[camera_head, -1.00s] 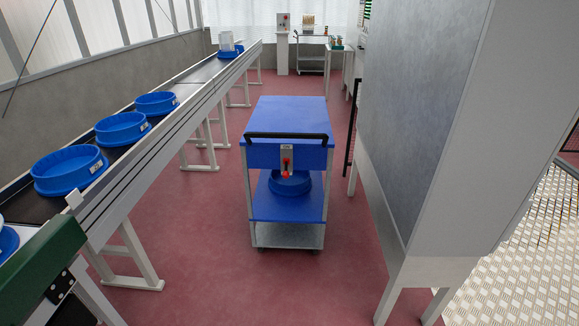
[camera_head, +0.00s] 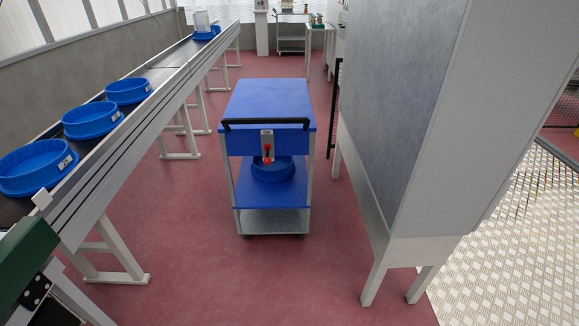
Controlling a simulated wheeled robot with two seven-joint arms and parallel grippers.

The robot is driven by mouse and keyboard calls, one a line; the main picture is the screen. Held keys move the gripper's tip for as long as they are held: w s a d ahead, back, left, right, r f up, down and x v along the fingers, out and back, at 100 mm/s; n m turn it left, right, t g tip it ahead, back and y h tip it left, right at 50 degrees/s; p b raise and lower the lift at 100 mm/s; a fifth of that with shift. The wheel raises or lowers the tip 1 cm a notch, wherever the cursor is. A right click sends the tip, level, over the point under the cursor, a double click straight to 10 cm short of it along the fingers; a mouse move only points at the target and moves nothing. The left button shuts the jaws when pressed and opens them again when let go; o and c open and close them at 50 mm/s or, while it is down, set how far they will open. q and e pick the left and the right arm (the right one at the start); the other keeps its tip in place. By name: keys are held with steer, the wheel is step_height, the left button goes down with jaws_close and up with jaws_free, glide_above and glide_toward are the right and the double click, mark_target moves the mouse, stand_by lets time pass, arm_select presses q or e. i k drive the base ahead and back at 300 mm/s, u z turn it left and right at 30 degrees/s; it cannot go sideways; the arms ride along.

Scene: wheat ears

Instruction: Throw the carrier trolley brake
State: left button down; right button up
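The carrier trolley (camera_head: 268,98) stands ahead of me on the red floor, with a blue top, a blue middle shelf and a grey lower deck. A black push handle (camera_head: 266,122) runs across its near end. The brake (camera_head: 267,148) is a red lever on a small grey plate, at the middle of the near end below the handle. A blue round tub (camera_head: 272,170) sits on the middle shelf, partly hidden behind the brake plate. Neither of my grippers shows in the view.
A conveyor (camera_head: 135,125) with several blue tubs (camera_head: 92,120) runs along the left. A tall grey cabinet (camera_head: 395,110) on white legs stands close on the right. Red floor (camera_head: 270,280) in front of the trolley is clear. Benches stand at the far end.

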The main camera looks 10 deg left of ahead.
mark_target(267, 160)
steer(key=z, duration=0.55)
steer(key=i, duration=0.85)
